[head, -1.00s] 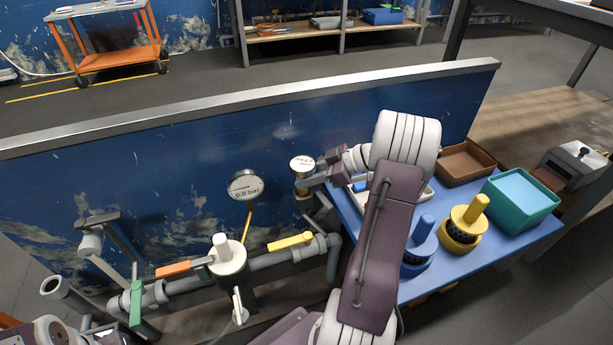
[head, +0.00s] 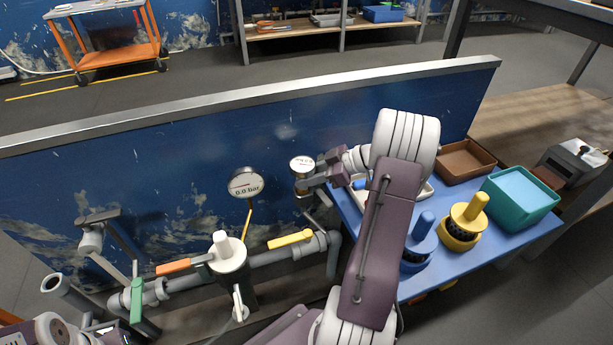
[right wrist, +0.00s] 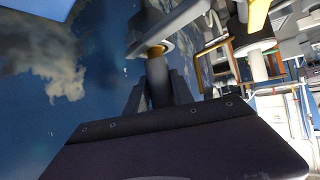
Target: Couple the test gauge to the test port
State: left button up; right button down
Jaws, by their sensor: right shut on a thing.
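The test gauge (head: 302,163) is a small round white dial with a brass collar below it. My right gripper (head: 305,184) is shut on it just below the dial, in front of the blue panel. A grey pipe fitting (head: 319,240) sits below the gripper. I cannot tell which opening is the test port, or whether the gauge touches it. My left arm enters at the lower left; its gripper (head: 115,333) is partly cut off and its jaws are unclear.
A larger gauge (head: 246,184) reading 0.0 bar stands left of the test gauge. Orange (head: 180,267), yellow (head: 290,239) and green (head: 136,300) handles stick out along the pipe. A blue table (head: 470,262) at right holds trays and yellow and blue parts.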

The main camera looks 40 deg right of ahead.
jog(key=c, duration=1)
grip_release()
jog(key=shift+s+d+r+p, duration=0.15)
jog(key=shift+r+p, duration=0.05)
jog(key=shift+p, duration=0.1)
jog(key=p+v, duration=0.5)
jog(key=v, duration=0.3)
jog(key=shift+s+d+p, duration=0.15)
jog(key=shift+s+p, duration=0.1)
jog(key=shift+p, duration=0.15)
